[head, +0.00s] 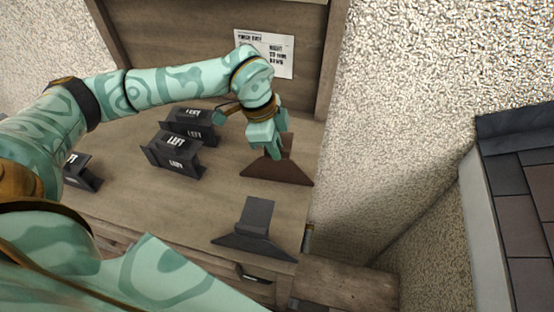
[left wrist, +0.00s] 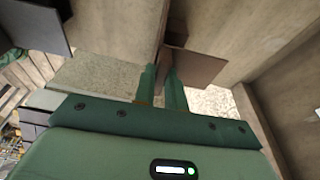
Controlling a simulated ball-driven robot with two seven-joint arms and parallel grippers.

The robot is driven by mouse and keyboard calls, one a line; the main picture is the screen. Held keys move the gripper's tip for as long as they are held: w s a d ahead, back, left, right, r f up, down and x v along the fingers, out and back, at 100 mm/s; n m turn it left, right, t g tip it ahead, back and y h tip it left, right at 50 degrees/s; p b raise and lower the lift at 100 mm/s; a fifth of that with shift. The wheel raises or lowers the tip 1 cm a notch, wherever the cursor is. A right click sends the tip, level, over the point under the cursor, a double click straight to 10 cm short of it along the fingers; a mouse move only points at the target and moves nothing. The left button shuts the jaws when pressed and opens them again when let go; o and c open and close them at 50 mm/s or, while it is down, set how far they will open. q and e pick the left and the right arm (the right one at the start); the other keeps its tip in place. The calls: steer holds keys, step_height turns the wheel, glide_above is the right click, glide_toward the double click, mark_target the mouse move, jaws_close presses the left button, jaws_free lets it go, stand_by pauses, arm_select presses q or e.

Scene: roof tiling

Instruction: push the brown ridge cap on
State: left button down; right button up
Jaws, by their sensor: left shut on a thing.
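The brown ridge cap (head: 276,170) is on the wooden bench at its right side in the head view, with a flared base and an upright part. My left gripper (head: 274,150) is at the top of its upright part and shut on it. In the left wrist view the two green fingers of the left gripper (left wrist: 163,88) close on the brown ridge cap (left wrist: 195,66). I cannot tell whether the cap's base still touches the bench. A grey tiled roof (head: 525,200) stands at the far right. My right gripper is not in view.
A dark grey cap (head: 254,232) lies at the bench's front right. Black pieces marked LEFT (head: 174,154) stand on the bench (head: 150,205) left of my gripper. A paper notice (head: 270,55) hangs behind. A gap lies between bench and roof.

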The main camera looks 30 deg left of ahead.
arm_select(q)
steer(key=shift+r, duration=0.15)
steer(key=shift+w+d+p+v, duration=0.1)
steer(key=shift+d+p+v, duration=0.1)
steer(key=shift+p+v, duration=0.6)
steer(key=shift+w+d+p+v, duration=0.1)
steer(key=shift+d+p+v, duration=0.05)
steer(key=shift+p+v, duration=0.6)
steer(key=shift+d+p+v, duration=0.2)
steer(key=shift+p+v, duration=0.45)
steer(key=shift+v, duration=0.2)
